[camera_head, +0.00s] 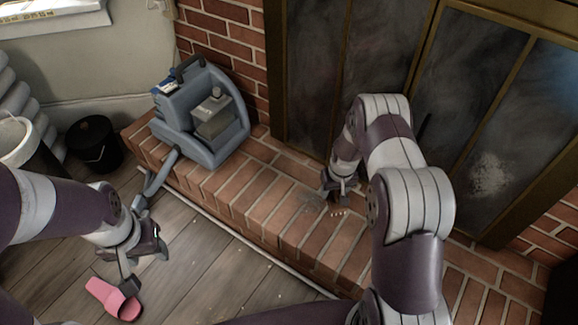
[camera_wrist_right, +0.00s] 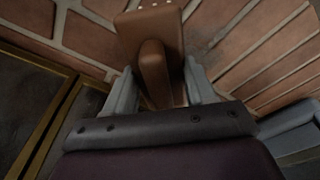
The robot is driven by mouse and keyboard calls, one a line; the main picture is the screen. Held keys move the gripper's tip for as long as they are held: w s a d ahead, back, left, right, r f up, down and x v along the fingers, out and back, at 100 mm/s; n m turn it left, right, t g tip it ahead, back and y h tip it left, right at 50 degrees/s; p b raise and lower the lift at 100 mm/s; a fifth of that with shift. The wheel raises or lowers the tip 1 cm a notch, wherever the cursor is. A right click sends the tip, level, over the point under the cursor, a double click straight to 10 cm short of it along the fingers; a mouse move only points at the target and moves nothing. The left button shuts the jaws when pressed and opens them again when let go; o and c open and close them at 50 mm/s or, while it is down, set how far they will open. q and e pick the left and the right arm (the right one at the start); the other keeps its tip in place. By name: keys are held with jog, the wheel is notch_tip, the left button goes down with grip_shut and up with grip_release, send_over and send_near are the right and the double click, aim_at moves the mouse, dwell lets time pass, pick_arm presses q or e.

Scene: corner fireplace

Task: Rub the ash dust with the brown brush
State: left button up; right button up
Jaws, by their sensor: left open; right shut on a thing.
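My right gripper (camera_head: 340,197) is low over the brick hearth, in front of the fireplace doors. In the right wrist view it is shut on the brown brush (camera_wrist_right: 150,35), which sits between its two fingers. In the head view only a small part of the brush, with pale dots, shows beside the fingers. A greyish patch on the bricks (camera_head: 309,202), just left of this gripper, looks like ash dust. A whitish smudge (camera_head: 489,174) marks the right door's glass. My left gripper (camera_head: 143,266) is open and empty over the wooden floor.
A pink object (camera_head: 110,297) lies on the floor below my left gripper. A blue-grey vacuum-like machine (camera_head: 200,115) stands on the hearth's left end, with its hose reaching down. A black bucket (camera_head: 94,143) stands behind. The hearth's front middle is clear.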

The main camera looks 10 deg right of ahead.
jog(key=shift+r+p, duration=0.85)
jog(key=shift+r, duration=0.55)
